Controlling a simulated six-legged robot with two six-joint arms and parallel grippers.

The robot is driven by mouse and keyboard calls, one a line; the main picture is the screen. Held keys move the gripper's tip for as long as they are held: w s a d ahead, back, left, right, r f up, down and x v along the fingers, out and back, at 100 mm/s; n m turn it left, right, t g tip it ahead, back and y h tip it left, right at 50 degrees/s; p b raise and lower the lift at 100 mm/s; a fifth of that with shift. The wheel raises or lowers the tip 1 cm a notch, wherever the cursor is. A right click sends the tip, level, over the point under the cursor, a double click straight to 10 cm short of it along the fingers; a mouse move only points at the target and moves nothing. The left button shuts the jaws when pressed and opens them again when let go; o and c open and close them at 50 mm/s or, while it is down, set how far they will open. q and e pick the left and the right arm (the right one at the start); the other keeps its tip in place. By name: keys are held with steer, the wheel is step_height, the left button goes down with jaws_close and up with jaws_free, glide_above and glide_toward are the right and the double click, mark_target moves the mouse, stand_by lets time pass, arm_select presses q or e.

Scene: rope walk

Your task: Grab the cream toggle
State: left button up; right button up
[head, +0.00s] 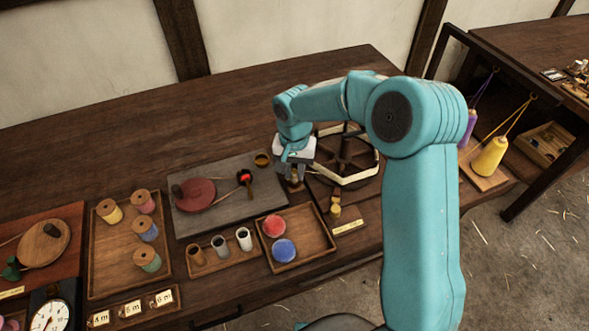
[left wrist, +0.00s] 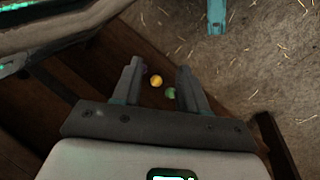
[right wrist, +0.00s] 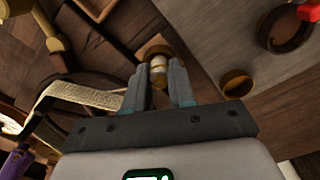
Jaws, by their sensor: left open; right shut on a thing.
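My right gripper (head: 294,178) is beside the reel frame (head: 362,178) on the bench in the head view. In the right wrist view its fingers are shut on a small brown-and-cream thing (right wrist: 158,63); I cannot tell whether this is the cream toggle. A whitish upright piece (head: 244,239) stands at the right end of a small tray, beside a grey one (head: 220,246) and a brown one (head: 196,257). My left gripper (left wrist: 157,82) is open and empty in the left wrist view, and out of the head view.
A grey slab (head: 225,208) holds a dark red disc. A tray with red and blue discs (head: 311,250) and a spool tray (head: 105,281) stand at the front. Yellow (head: 490,157) and purple cones hang at the right. The bench's back left is clear.

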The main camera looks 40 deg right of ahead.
step_height(320, 180, up, 8)
steer(key=p, duration=0.5)
steer(key=shift+f, duration=0.15)
